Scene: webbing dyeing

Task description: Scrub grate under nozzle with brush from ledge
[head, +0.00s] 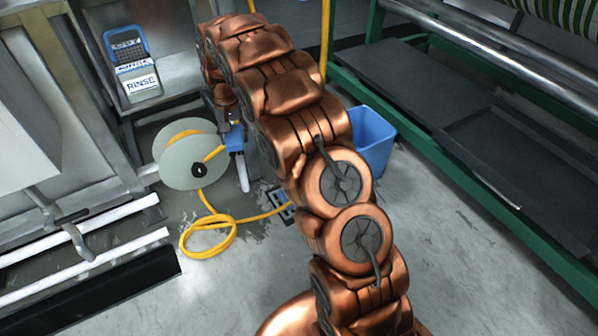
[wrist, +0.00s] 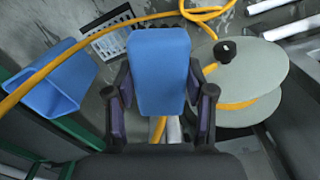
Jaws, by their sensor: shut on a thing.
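My gripper (wrist: 160,98) is shut on a blue block-like tool, which I take to be the brush (wrist: 160,62). Its bristles are not clearly visible. In the head view a blue piece of it (head: 236,138) shows beside my arm, which hides most of the gripper. The grate (wrist: 107,42) is a dark slotted plate on the wet floor, partly covered by the yellow hose and the brush in the wrist view. In the head view the grate (head: 284,204) is half hidden by my arm. The brush appears above the floor, apart from the grate. I cannot identify the nozzle surely.
A pale hose reel (head: 178,157) stands left of the arm, with yellow hose (head: 207,238) looped on the floor. A blue bin (head: 376,145) stands right of the arm. A RINSE sign (head: 141,85) is at back left. A green-framed machine (head: 455,160) borders the right.

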